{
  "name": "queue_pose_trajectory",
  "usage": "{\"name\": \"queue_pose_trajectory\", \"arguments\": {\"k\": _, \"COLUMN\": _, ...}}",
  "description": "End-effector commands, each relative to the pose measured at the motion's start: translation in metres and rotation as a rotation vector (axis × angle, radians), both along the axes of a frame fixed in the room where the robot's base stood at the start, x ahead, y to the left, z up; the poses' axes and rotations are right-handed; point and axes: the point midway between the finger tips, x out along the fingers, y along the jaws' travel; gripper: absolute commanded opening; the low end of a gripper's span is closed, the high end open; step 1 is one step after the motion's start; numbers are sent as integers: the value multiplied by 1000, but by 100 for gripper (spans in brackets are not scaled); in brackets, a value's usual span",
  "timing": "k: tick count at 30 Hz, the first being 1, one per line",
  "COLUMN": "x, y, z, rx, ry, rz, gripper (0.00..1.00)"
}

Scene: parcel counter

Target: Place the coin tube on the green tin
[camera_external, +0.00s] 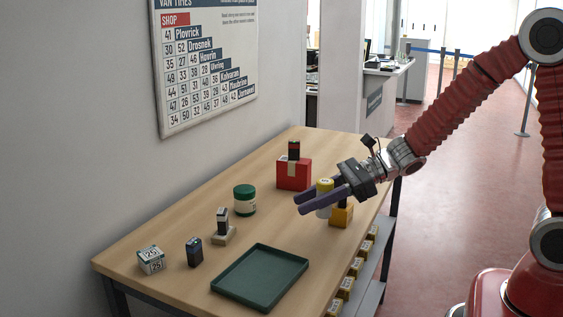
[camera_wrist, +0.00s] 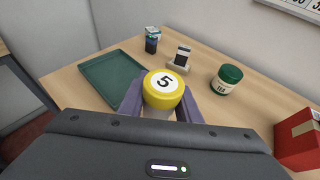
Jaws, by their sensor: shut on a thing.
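The coin tube (camera_external: 324,184) has a yellow cap and a pale body. The green tin (camera_external: 245,203), with a green lid and pale label, stands left of my gripper on the table. In the wrist view the tin (camera_wrist: 227,81) is right of the tube, with nothing on its lid.
A red box (camera_external: 294,176) with a dark item on top stands behind the tin. A yellow block (camera_external: 341,215) is close beside the tube. A green tray (camera_external: 259,277) lies in front. A small stand, a dark battery-like block (camera_external: 194,252) and a white box (camera_external: 151,260) are left.

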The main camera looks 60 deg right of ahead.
Motion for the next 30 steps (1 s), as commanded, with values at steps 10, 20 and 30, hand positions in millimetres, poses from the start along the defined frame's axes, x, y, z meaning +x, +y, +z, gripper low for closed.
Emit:
{"name": "queue_pose_trajectory", "arguments": {"k": 10, "x": 76, "y": -15, "z": 3, "rx": 0, "ry": -4, "rz": 51, "gripper": 2}}
{"name": "queue_pose_trajectory", "arguments": {"k": 20, "x": 145, "y": -29, "z": 18, "rx": -1, "ry": -4, "rz": 84, "gripper": 2}}
{"name": "queue_pose_trajectory", "arguments": {"k": 30, "x": 208, "y": -44, "z": 44, "rx": 0, "ry": -5, "rz": 99, "gripper": 2}}
